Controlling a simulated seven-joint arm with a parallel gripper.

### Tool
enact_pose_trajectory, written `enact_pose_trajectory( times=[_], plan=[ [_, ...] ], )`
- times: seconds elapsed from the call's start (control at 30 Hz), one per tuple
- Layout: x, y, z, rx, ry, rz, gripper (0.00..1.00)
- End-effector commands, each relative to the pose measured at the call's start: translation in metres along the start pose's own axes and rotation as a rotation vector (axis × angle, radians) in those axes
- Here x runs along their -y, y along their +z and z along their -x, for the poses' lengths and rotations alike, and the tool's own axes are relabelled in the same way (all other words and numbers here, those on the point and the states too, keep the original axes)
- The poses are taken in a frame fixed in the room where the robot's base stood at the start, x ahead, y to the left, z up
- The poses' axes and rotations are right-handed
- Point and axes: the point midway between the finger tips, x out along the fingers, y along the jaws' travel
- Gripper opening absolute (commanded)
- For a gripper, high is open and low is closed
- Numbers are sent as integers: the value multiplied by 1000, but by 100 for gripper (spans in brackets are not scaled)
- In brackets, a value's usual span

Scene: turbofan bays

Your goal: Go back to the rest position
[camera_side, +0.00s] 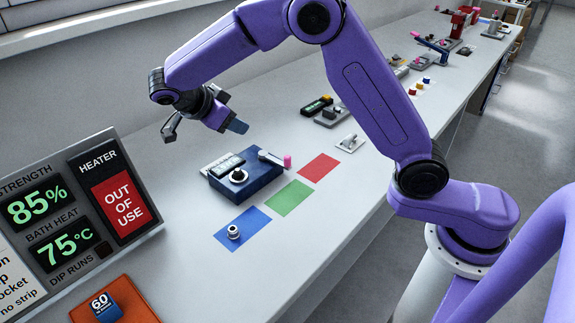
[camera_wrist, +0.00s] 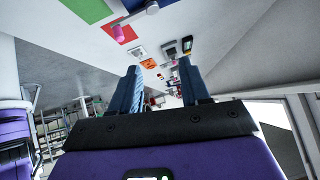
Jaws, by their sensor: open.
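My gripper (camera_side: 205,130) hangs in the air at the upper left, above the bench and away from the sloping display board. Its two fingers are spread and nothing shows between them. In the wrist view the fingers (camera_wrist: 160,70) also stand apart, with the far bench beyond them. My arm arches over the bench from its base at the right. The gripper touches nothing that I can see.
A dark blue box (camera_side: 262,183) with a dial and pink-ended lever stands below the gripper. Blue (camera_side: 250,218), green (camera_side: 289,198) and red (camera_side: 319,167) patches lie beside it. A small metal part (camera_side: 233,232) is on the blue patch. The display board (camera_side: 75,215) stands left.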

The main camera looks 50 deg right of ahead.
Motion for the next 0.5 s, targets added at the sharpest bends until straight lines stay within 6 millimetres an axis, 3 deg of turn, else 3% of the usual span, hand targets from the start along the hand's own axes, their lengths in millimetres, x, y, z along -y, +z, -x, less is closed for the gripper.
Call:
enact_pose_trajectory(
  times=[0.1,0.27,0.37,0.5],
  plan=[
    [40,-7,14,59,-297,28,46],
    [76,-4,56,178,-686,134,46],
    [80,3,89,269,-906,239,46],
    [60,16,134,410,-1172,439,46]
  ],
)
